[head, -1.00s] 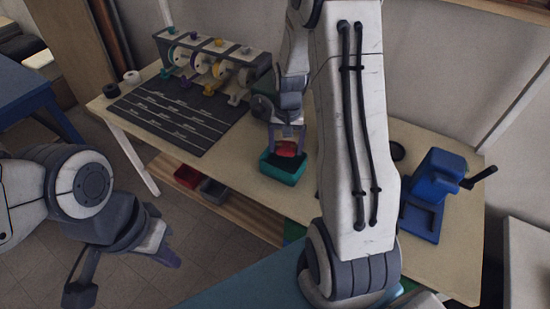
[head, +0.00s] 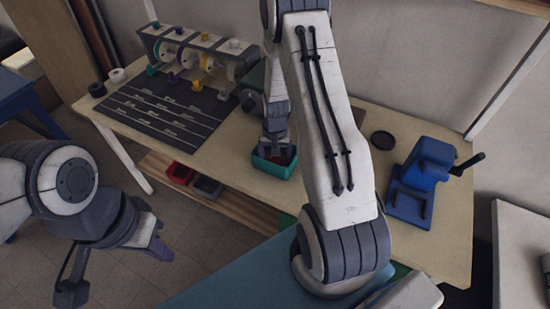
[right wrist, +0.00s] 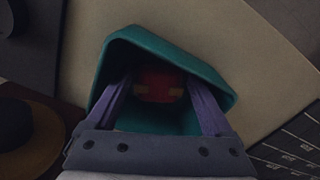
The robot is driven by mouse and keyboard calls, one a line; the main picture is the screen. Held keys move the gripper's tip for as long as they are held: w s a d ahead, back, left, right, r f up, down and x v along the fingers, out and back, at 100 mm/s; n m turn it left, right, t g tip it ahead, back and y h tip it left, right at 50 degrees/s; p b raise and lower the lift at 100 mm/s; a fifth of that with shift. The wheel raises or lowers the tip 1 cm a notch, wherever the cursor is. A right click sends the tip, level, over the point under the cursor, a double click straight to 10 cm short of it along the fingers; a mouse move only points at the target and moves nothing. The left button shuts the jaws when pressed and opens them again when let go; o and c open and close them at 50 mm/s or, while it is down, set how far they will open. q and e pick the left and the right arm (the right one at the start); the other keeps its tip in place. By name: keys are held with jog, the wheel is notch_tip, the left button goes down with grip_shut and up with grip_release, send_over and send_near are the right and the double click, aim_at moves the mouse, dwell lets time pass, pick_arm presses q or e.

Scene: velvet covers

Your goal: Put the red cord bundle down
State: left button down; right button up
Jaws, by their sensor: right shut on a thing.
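The red cord bundle (right wrist: 158,84) is between the fingers of my right gripper (right wrist: 160,90) in the right wrist view, down inside the teal bin. In the head view my right gripper (head: 276,150) reaches into the teal bin (head: 268,167) on the table, and only a dark red bit of the bundle shows there. The teal bin also fills the middle of the right wrist view (right wrist: 215,80). My right gripper is shut on the bundle. My left gripper (head: 158,245) is over the floor at the left, away from the table; its finger opening is unclear.
A black mat (head: 165,110) with labelled strips lies left of the bin, below a spool rack (head: 195,55). A blue clamp device (head: 422,180) and a black round dish (head: 382,140) stand to the right. Red and grey bins (head: 180,173) sit on the lower shelf.

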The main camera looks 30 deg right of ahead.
jog(key=shift+f, duration=0.15)
jog(key=o, duration=1.2)
